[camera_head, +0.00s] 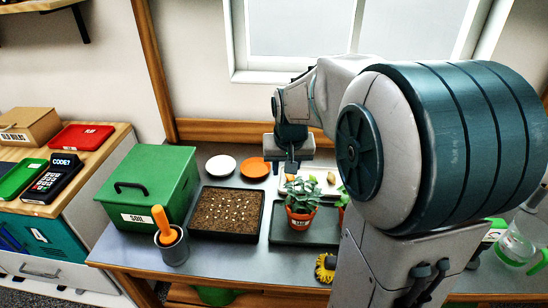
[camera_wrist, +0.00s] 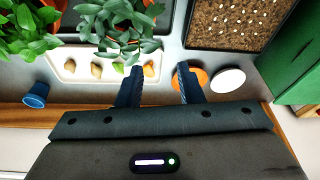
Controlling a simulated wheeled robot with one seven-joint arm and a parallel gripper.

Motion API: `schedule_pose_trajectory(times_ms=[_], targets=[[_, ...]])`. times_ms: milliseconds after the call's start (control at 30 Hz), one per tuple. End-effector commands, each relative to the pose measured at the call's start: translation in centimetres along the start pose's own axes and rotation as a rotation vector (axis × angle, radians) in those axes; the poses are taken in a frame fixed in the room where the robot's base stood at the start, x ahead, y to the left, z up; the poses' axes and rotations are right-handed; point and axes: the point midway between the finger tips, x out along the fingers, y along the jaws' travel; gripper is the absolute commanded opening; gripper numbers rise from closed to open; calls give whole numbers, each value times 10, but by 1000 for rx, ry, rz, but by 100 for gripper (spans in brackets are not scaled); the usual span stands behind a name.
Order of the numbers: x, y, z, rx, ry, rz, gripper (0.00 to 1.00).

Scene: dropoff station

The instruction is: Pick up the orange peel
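A small orange piece, which looks like the orange peel (camera_wrist: 149,69), lies at the end of a long white tray (camera_wrist: 83,77) in the wrist view, beside my left-hand finger. In the head view the white tray (camera_head: 326,190) is at the back of the bench, and the orange piece (camera_head: 291,177) shows just below my gripper (camera_head: 289,167). The fingers are above the bench, between the tray and the orange plate. Their exact height is hard to tell.
An orange plate (camera_head: 253,167) and a white plate (camera_head: 220,166) lie left of the tray. Several tan pieces (camera_wrist: 97,70) share the tray. A potted plant (camera_head: 300,213), a seed tray (camera_head: 228,236) and a green soil box (camera_head: 150,178) stand nearby. My arm hides the bench's right part.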

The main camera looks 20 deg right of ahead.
Motion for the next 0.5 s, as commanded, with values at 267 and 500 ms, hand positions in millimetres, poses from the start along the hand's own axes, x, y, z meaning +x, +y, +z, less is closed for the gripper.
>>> schedule_pose_trajectory(times_ms=[267,500], targets=[[39,18,-76,85,12,36,34],[64,29,-108,122,23,55,34]])
